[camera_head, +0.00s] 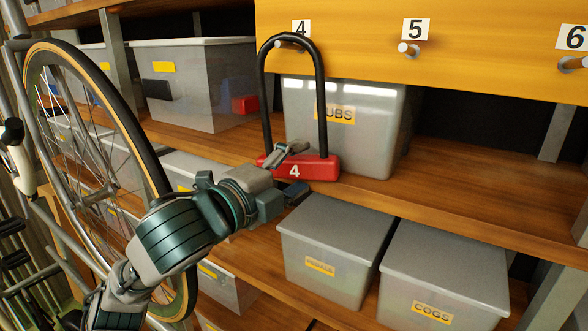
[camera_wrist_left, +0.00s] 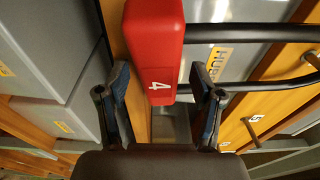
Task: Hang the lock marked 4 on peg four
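The lock has a red body marked 4 (camera_head: 312,170) and a black U-shaped shackle (camera_head: 321,95); it stands upright, shackle up. The top of the shackle surrounds peg four (camera_head: 284,45) in the head view, below the 4 label; I cannot tell whether the peg bears its weight. My left gripper (camera_head: 292,172) is at the lock body, one finger above it and one below. In the left wrist view the fingers (camera_wrist_left: 165,100) are apart on either side of the red body (camera_wrist_left: 155,45), with gaps showing. My right gripper is not in view.
Peg five (camera_head: 405,48) and peg six (camera_head: 570,63) on the yellow board (camera_head: 480,55) are empty. A grey hubs bin (camera_head: 370,125) stands behind the lock. Lidded bins, one marked cogs (camera_head: 445,265), sit below. A bicycle wheel (camera_head: 150,150) stands at left, close to my arm.

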